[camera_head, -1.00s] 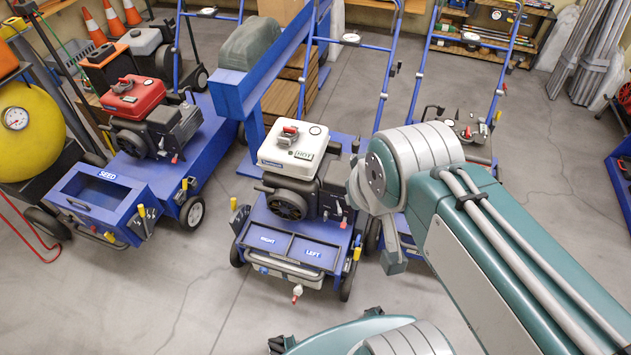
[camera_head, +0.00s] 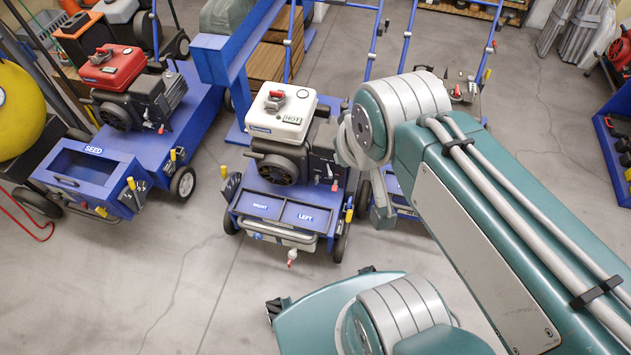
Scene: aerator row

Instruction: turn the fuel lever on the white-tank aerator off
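The white-tank aerator (camera_head: 262,192) stands in the middle of the view, with its blue deck and trays marked RIGHT and LEFT facing me. Small levers (camera_head: 334,186), one red-tipped and one pale, show on the dark engine's right side below the tank. They are too small to tell which is the fuel lever or how it is set. My teal and grey arm rises from the lower right and its elbow covers the area just right of the engine. My gripper does not clearly show.
A red-tank aerator (camera_head: 150,125) marked SEED stands to the left. Another aerator (camera_head: 466,95) is partly behind my arm on the right. A yellow tank (camera_head: 15,110) is at the left edge. The grey floor (camera_head: 170,270) in front is clear.

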